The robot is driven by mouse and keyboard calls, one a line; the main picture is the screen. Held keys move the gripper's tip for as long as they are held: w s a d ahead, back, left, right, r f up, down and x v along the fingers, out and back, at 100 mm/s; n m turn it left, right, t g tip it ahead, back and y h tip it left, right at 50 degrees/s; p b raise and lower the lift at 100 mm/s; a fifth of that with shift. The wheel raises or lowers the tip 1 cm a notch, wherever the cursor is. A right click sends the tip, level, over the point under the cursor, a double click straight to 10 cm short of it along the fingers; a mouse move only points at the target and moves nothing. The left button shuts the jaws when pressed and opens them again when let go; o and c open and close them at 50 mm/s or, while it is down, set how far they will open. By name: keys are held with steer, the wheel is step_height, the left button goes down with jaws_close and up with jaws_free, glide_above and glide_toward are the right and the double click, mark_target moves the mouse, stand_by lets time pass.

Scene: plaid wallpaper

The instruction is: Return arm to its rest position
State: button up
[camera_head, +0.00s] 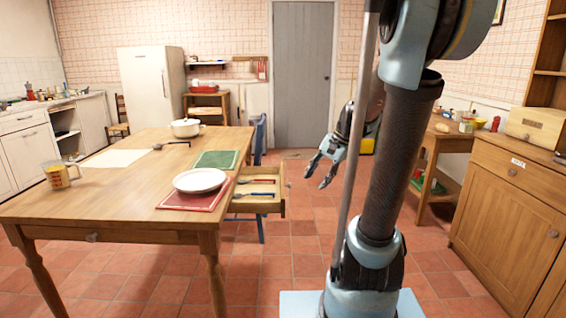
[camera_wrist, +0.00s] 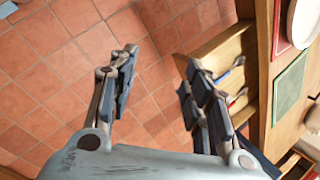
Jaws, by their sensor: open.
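My gripper (camera_head: 322,172) is open and empty in the head view. It hangs in the air to the right of the table's open drawer (camera_head: 268,203), with a gap between them. In the wrist view my gripper (camera_wrist: 155,92) shows two spread fingers with only red floor tiles between them. The open drawer (camera_wrist: 222,48) lies just beyond the right finger there, partly hidden by it. My arm rises from its base at the right of the head view and bends over at the top.
A wooden table (camera_head: 120,200) carries a white plate (camera_head: 200,180), a pot (camera_head: 186,127) and a measuring jug (camera_head: 61,175). The drawer holds red- and blue-handled utensils. A wooden cabinet (camera_head: 510,215) stands at the right. Tiled floor (camera_head: 300,235) is clear between table and arm.

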steer(key=s+d+f+n+h, duration=0.2)
steer(key=s+d+f+n, duration=0.1)
steer(key=s, duration=0.6)
steer(key=s+d+f+n+t+h, duration=0.1)
steer(key=s+d+f+n+h, duration=0.2)
steer(key=s+f, duration=0.3)
steer(key=s+n, duration=0.1)
steer(key=s, duration=0.3)
steer(key=shift+s+d+n, duration=0.3)
steer(key=shift+n, duration=0.1)
steer(key=shift+f, duration=0.1)
steer(key=shift+c, duration=1.4)
